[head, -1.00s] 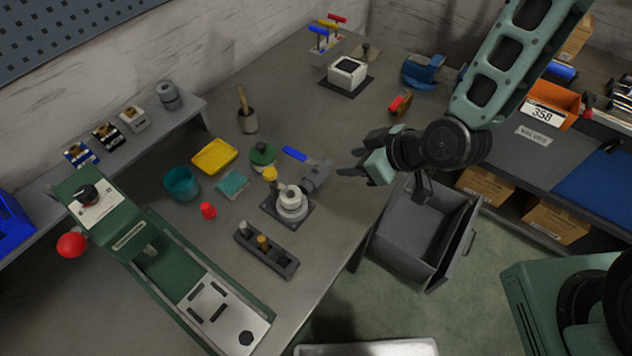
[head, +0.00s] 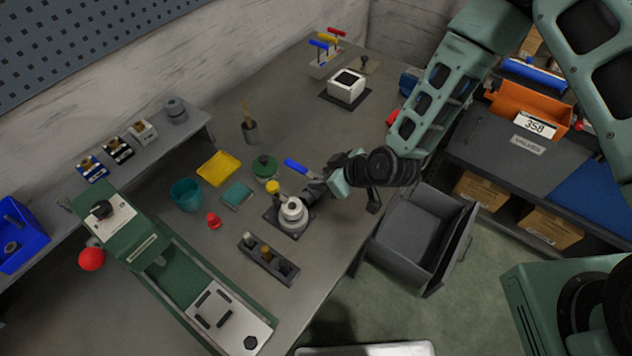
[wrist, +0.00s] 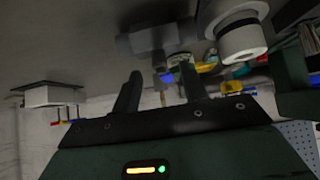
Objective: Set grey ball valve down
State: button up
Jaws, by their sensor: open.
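The grey ball valve (head: 315,188) with its blue handle (head: 297,166) is at the middle of the bench, close beside a round pale fixture (head: 291,211) on a dark base plate. My gripper (head: 327,186) is at the valve's right side in the head view and partly covers it. In the wrist view my gripper (wrist: 160,82) has its two fingers spread apart. The valve's grey body (wrist: 155,42) shows just beyond the fingertips, with the blue handle below it. I cannot tell whether the fingers touch it.
A dark block with pegs (head: 267,259), a red piece (head: 213,221), a teal pad (head: 237,194), a teal cup (head: 187,195) and a yellow tray (head: 218,168) stand nearby. A grey bin (head: 420,240) is beside the bench's right edge. Bare bench lies toward the back.

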jog(key=shift+x, duration=1)
grip_shut()
jog(key=shift+r, duration=0.1)
